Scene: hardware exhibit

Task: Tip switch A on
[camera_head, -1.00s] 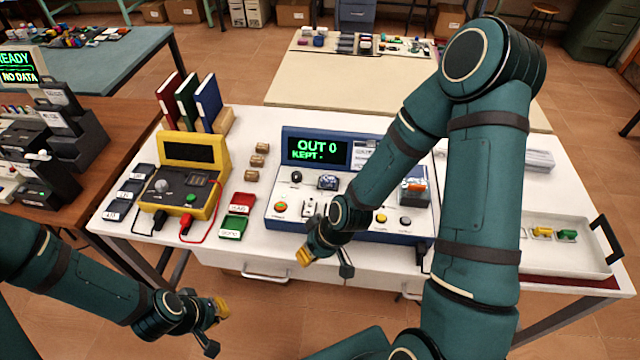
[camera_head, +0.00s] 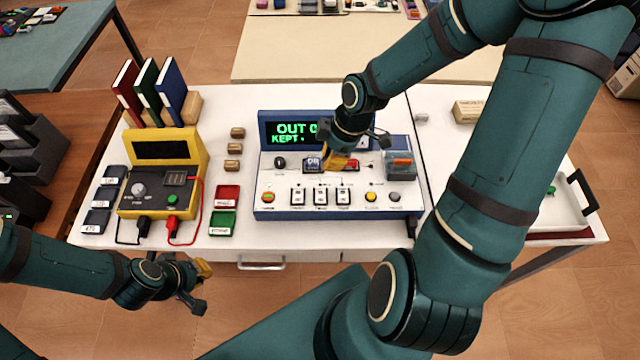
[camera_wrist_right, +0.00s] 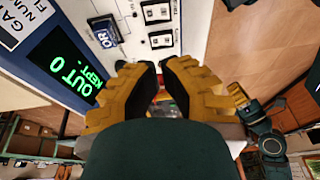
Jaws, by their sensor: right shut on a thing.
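The blue-edged exhibit panel (camera_head: 262,205) carries three white switches in its front row: a left (camera_head: 298,196), a middle (camera_head: 321,196) and a right one (camera_head: 344,196). Their letters are too small to read, so I cannot tell which is A or how each is tipped. The screen (camera_head: 287,130) reads OUT 0 and KEPT. My right gripper (camera_head: 334,160) is above the panel, behind the switches, beside a blue OR block (camera_wrist_right: 105,36). Its yellow fingers (camera_wrist_right: 162,84) are shut on a red piece (camera_head: 351,164), mostly hidden. My left gripper (camera_head: 203,285) hangs in front of the table.
A yellow meter (camera_head: 203,150) with red and black leads stands left of the panel. An orange-topped block (camera_head: 400,160) sits on the panel's right. A tray (camera_head: 560,215) lies at the far right.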

